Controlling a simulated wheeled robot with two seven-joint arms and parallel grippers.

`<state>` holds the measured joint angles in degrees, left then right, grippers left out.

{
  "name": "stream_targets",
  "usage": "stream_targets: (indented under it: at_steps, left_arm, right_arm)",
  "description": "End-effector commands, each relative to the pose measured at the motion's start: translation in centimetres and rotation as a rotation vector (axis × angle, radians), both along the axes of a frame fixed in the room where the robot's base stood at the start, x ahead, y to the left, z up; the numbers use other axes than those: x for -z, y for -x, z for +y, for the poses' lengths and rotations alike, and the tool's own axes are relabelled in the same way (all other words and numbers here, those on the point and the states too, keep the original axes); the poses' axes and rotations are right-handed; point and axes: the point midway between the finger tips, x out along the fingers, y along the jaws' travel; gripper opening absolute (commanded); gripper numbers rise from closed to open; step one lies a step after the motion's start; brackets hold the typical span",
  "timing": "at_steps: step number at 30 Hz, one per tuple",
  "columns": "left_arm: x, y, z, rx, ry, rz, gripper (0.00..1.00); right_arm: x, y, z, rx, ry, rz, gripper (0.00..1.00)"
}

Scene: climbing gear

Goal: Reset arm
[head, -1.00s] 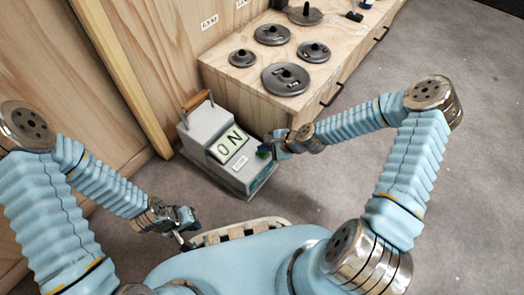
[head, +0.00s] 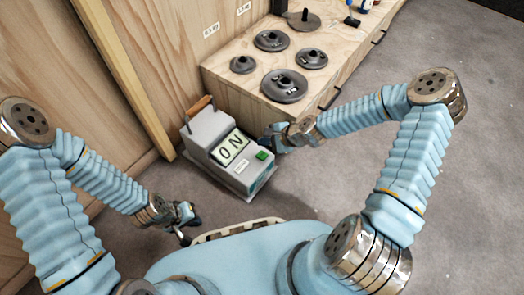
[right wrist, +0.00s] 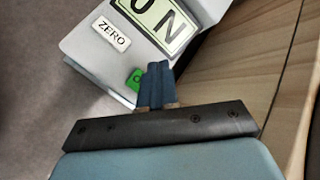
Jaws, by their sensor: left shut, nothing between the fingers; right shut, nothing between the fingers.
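A grey box-shaped device (head: 212,142) with a brown handle stands on the floor against the wooden bench. My right gripper (head: 270,136) is shut and empty, just to the right of the device and above the button's level. In the right wrist view its closed fingers (right wrist: 156,85) partly overlap the button in the picture. My left gripper (head: 191,222) is shut and empty, low on the left near my base.
A wooden bench (head: 225,85) holds several dark round weights, such as a large one (head: 284,86). Small bottles (head: 364,5) stand at its far end. A plywood wall (head: 60,60) rises on the left. The grey carpet (head: 330,185) on the right is clear.

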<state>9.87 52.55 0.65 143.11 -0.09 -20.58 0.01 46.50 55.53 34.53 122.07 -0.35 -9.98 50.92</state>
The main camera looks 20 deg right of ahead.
Motion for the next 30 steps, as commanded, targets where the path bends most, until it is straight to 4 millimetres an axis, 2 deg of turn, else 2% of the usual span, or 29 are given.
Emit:
stream_targets:
  at_steps: [1,18,20,23,25,30]
  left_arm:
    - [-0.4,0.0,0.0,0.0,0.0,0.0,0.0]
    - [-0.2,0.3,-0.1,0.008,0.003,0.014,0.0]
    - [-0.2,0.3,-0.1,0.008,0.003,0.013,0.0]
    - [-0.2,0.3,-0.1,0.008,0.003,0.012,0.0]
    - [-0.2,0.3,-0.1,0.008,0.003,0.012,0.0]
    - [-0.2,0.3,-0.1,0.008,0.003,0.013,0.0]
  right_arm:
    - [-0.4,0.0,0.0,0.0,0.0,0.0,0.0]
    - [-0.1,0.3,0.3,-0.018,0.01,-0.002,0.0]
    - [0.5,1.6,1.4,-0.089,0.051,-0.011,0.0]
    - [2.0,5.1,3.4,-0.286,0.162,-0.043,0.0]
    - [3.2,8.3,4.5,-0.462,0.257,-0.076,0.0]
    - [4.9,15.0,4.7,-0.858,0.458,-0.157,0.0]
